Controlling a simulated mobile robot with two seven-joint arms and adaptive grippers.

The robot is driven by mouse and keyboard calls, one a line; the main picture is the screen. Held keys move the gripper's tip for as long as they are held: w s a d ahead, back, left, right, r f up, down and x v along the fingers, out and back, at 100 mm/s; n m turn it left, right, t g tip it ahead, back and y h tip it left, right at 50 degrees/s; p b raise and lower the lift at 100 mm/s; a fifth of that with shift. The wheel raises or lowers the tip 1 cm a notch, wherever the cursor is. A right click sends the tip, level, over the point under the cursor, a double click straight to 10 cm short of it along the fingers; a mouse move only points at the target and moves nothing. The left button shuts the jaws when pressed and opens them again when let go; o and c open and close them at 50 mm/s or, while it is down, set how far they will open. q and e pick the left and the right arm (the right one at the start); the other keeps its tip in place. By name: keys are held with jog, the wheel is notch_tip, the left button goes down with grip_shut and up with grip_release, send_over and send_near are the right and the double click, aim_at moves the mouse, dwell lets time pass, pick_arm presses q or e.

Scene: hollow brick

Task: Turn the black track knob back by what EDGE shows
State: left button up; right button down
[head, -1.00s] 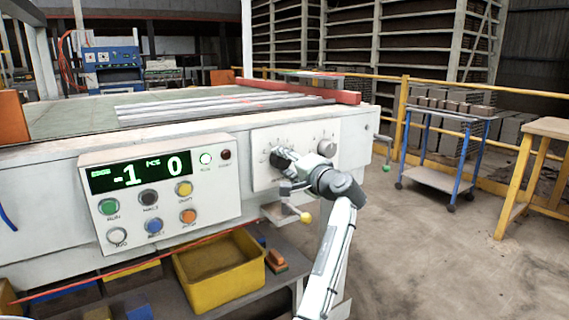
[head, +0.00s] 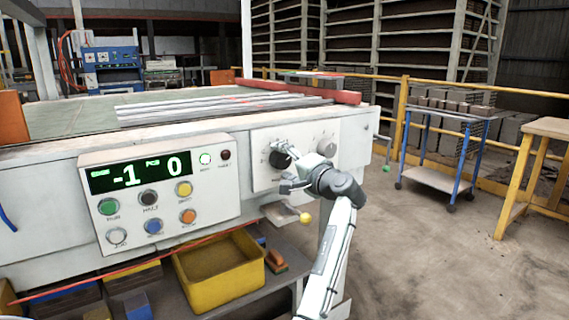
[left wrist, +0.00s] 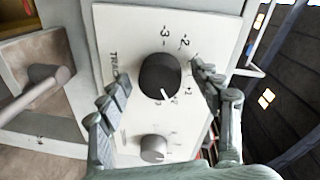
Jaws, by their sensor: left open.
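The black track knob (head: 281,158) sits on a white panel on the machine's front. It also shows in the left wrist view (left wrist: 160,76), with its white pointer line towards the bottom of the picture; the numbers around it are partly legible. My left gripper (head: 290,168) is at the knob. In the left wrist view its fingers (left wrist: 160,92) are spread, one on each side of the knob, with gaps to it. The display (head: 140,170) reads EDGE -1 and PCS 0. My right gripper is not in view.
A grey knob (head: 327,147) is beside the black one on the same panel. Several coloured buttons (head: 150,210) sit below the display. A small ledge with a yellow ball (head: 305,217) juts out below the panel. A yellow bin (head: 222,270) stands underneath.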

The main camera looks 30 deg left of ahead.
pick_arm(q)
jog(key=shift+s+d, duration=0.1)
jog(key=shift+d, duration=0.1)
jog(key=v, duration=1.1)
jog(key=shift+s+d, duration=0.15)
jog(key=shift+d, duration=0.1)
jog(key=x, duration=1.2)
